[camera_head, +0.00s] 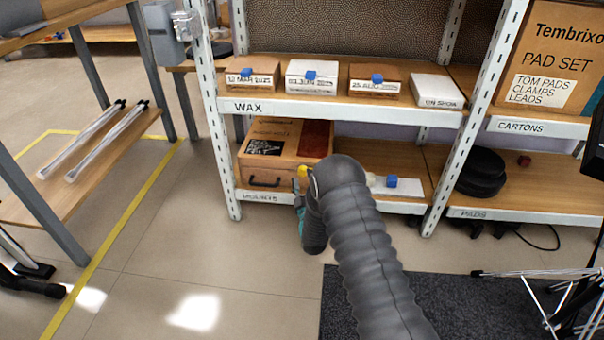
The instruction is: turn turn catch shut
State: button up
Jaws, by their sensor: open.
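A wooden case (259,169) with a dark pull handle stands on the lower shelf, with its right part behind my arm. A small yellow piece (303,171) shows at its front right, beside my wrist; I cannot tell whether it is a turn catch or part of my arm. No catch is clearly visible, so its position cannot be told. The end of my arm, with my gripper (302,216), is in front of the case's lower right. The gripper is open, but its fingertips are mostly hidden, and I see nothing held.
The white shelf uprights (219,120) flank the case. A white card with a blue block (392,182) and black pads (481,173) lie to the right. Small boxes (312,76) stand above. A dark mat (450,300) and a metal stand (540,285) are at lower right.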

aim_at(302, 173)
jog(key=shift+x, duration=1.55)
grip_shut()
